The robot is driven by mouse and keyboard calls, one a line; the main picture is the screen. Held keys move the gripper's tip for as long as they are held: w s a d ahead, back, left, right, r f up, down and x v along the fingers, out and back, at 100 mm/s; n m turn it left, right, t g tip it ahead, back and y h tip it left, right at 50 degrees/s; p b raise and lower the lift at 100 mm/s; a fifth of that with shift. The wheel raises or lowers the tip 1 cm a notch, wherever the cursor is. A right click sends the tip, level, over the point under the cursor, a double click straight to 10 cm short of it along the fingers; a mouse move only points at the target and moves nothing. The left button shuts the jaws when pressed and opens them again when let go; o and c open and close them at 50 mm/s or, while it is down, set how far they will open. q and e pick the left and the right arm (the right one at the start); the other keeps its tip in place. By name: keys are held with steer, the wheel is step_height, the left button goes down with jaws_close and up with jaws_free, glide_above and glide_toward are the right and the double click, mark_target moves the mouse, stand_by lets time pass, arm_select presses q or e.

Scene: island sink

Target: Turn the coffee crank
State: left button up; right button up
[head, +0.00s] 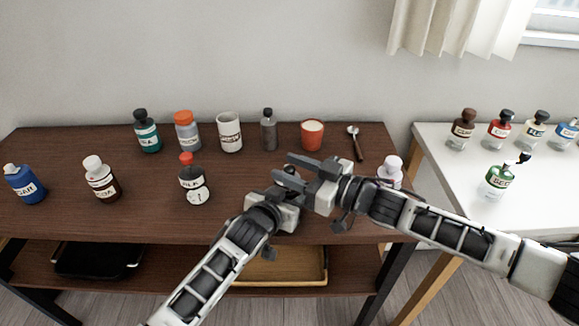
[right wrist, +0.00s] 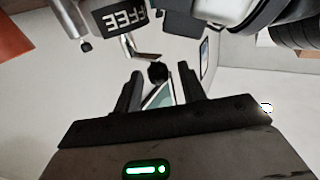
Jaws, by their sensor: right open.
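In the right wrist view a dark piece with a white coffee label (right wrist: 128,17) shows at the top, partly cut off. A thin metal crank (right wrist: 142,52) with a black knob (right wrist: 157,72) hangs near it. My right gripper (right wrist: 160,80) is open, with the knob between or just beyond its fingertips; contact cannot be told.
The brown table (head: 65,150) holds several jars and bottles, a white mug (head: 229,131), a red cup (head: 312,134) and a spoon (head: 356,143). A white-capped bottle (head: 391,168) stands behind my right arm. A white table (head: 435,145) with several bottles is at right.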

steer(key=shift+w+a, duration=0.2)
steer(key=shift+a, duration=0.1)
jaws_close()
steer(key=shift+s+a+m+t+h, duration=0.1)
steer(key=shift+a+m+t+h, duration=0.25)
steer(key=shift+t, duration=0.25)
steer(key=m+t+h, duration=0.2)
steer(key=a+m+t+h, duration=0.1)
steer(key=m+t+h, duration=0.2)
steer(key=shift+r+h, duration=0.1)
steer(key=shift+h, duration=0.15)
steer(key=shift+w, duration=0.2)
